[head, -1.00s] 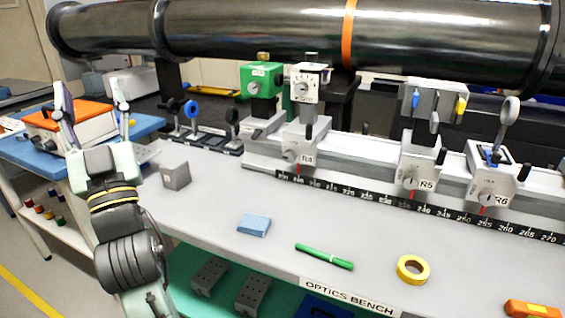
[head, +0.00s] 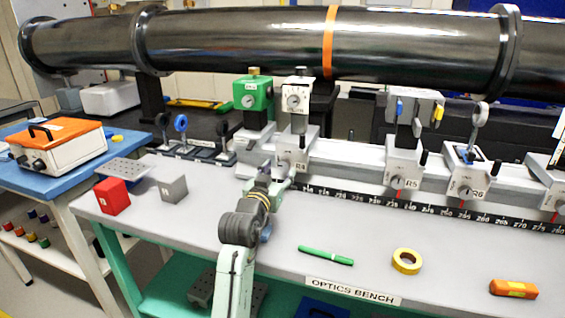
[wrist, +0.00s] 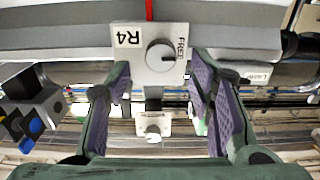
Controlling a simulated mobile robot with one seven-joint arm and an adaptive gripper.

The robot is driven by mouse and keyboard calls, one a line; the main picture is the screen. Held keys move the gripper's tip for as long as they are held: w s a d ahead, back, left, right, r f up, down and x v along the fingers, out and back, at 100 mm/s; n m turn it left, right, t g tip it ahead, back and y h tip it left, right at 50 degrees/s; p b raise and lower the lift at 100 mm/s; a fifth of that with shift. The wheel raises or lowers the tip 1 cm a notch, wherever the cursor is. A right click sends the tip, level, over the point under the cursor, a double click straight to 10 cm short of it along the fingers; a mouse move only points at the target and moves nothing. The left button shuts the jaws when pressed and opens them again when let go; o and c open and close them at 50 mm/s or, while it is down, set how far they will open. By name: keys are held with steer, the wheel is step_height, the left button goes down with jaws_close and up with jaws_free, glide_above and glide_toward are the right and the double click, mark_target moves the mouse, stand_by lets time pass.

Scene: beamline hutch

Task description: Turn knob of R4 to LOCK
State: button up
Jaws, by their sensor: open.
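The R4 carrier (head: 291,158) sits on the rail at the left part of the bench, with a white-faced instrument (head: 296,98) on its post. In the wrist view its white R4 plate (wrist: 128,38) carries a round dark-grey knob (wrist: 161,56). The knob's pale mark points toward the printed word FREE at its right. No LOCK marking is readable. My gripper (head: 277,174) is at the front of R4; in the wrist view its open fingers (wrist: 160,76) stand either side of the plate's lower part. The knob is between and just beyond the fingertips, and contact is not visible.
Carriers R5 (head: 405,181) and R6 (head: 465,184) stand right along the rail. A green-headed mount (head: 253,96) is close left. A green pen (head: 326,255), yellow tape (head: 407,261), red block (head: 112,195) and grey block (head: 173,189) lie on the bench.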

mark_target(283, 165)
steer(key=shift+p+x, duration=0.45)
steer(key=shift+x, duration=1.55)
steer(key=shift+c, duration=0.3)
jaws_close()
